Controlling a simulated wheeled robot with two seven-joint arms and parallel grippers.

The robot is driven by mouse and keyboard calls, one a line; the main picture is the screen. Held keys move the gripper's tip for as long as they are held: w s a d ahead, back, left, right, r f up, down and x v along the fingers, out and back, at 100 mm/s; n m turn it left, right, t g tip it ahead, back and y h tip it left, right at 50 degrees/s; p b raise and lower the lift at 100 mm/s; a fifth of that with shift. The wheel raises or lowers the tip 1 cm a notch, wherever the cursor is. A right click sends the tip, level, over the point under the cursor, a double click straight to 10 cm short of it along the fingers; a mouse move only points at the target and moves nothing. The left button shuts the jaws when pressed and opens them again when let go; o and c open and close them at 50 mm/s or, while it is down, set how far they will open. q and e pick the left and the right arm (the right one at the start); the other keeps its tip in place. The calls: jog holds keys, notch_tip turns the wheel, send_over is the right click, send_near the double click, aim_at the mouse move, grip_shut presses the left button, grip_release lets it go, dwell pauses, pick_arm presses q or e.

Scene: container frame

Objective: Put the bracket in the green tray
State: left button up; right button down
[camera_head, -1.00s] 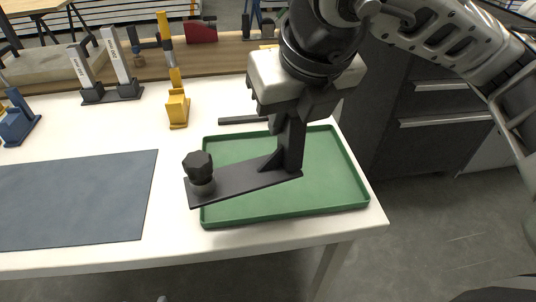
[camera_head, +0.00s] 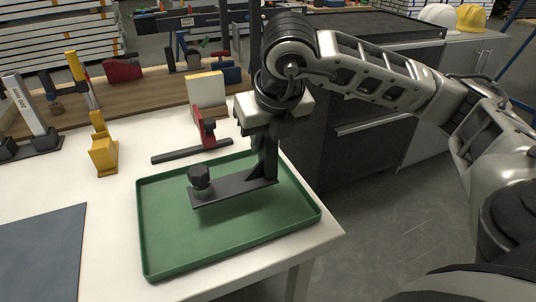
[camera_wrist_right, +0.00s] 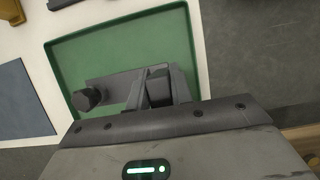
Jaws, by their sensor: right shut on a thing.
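The bracket (camera_head: 236,190) is a dark grey angle with a flat base plate, an upright arm and a black knob near its left end. My right gripper (camera_head: 264,142) is shut on its upright arm; the wrist view also shows the bracket (camera_wrist_right: 112,92) between the fingers. The green tray (camera_head: 170,250) lies on the white table under it. The bracket appears inside the tray's outline in both views. I cannot tell whether its base touches the tray floor. My left gripper is not in view.
A dark grey mat (camera_head: 40,250) lies left of the tray. A yellow block-like holder (camera_head: 103,155) and a red clamp (camera_head: 207,130) with a dark bar stand behind the tray. A dark cabinet (camera_head: 365,140) stands to the right. The tray's front area is clear.

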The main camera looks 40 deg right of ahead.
jog(key=shift+w+d+f, duration=0.1)
jog(key=shift+d+f, duration=0.05)
jog(key=shift+d, duration=0.05)
jog(key=f, duration=0.3)
jog(key=shift+w+d+f, duration=0.15)
jog(key=shift+d+f, duration=0.15)
jog(key=shift+f, duration=0.05)
jog(key=shift+f, duration=0.25)
jog(key=c, duration=1.3)
grip_release()
jog(key=shift+o, duration=0.2)
jog(key=shift+r, duration=0.15)
